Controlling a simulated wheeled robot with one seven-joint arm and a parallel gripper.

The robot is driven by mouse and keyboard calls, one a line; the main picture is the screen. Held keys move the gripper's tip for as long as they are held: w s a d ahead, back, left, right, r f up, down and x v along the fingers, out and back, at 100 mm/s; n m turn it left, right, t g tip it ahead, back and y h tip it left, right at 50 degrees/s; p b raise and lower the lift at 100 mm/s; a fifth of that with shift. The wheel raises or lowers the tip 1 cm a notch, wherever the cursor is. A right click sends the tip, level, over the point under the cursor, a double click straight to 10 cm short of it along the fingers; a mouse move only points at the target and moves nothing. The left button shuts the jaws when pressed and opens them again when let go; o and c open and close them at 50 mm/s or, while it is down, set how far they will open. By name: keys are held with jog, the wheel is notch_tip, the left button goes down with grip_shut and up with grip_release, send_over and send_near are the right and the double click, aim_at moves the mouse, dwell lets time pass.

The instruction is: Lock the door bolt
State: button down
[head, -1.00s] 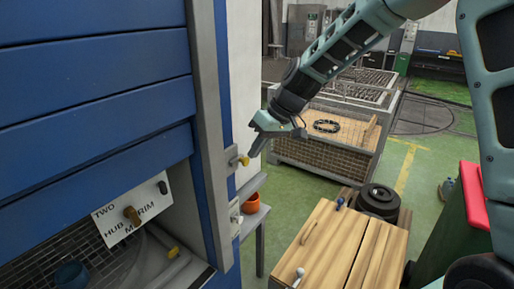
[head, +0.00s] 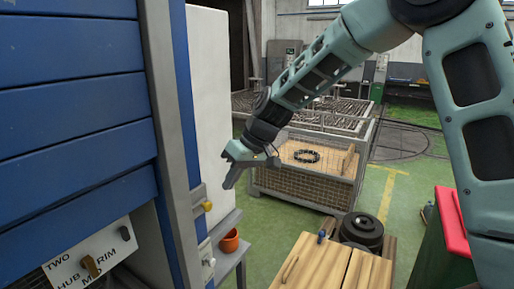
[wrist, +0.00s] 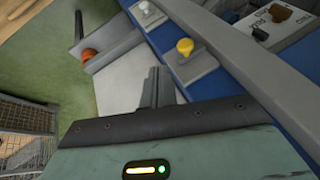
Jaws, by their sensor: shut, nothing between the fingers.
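The knob also shows in the wrist view (wrist: 185,47). Below it is a second plate with a white knob (head: 209,262), seen in the wrist view too (wrist: 144,7). I cannot tell how either knob's bolt is set. My gripper (head: 229,184) is shut and empty, pointing down to the right of the yellow knob and apart from it. In the wrist view its closed fingers (wrist: 152,82) end short of the knob.
A lettered panel (head: 92,255) with a selector knob stands low at left. An orange pot (head: 230,241) sits on a grey shelf under my gripper. A wooden-topped bench (head: 320,265), a mesh crate (head: 300,185) and a red-topped green cabinet (head: 450,225) stand to the right.

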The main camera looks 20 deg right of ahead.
jog(key=b+v, duration=0.2)
jog(key=v, duration=0.7)
jog(key=shift+r+b, duration=0.25)
jog(key=shift+b, duration=0.1)
jog(key=shift+s, duration=0.1)
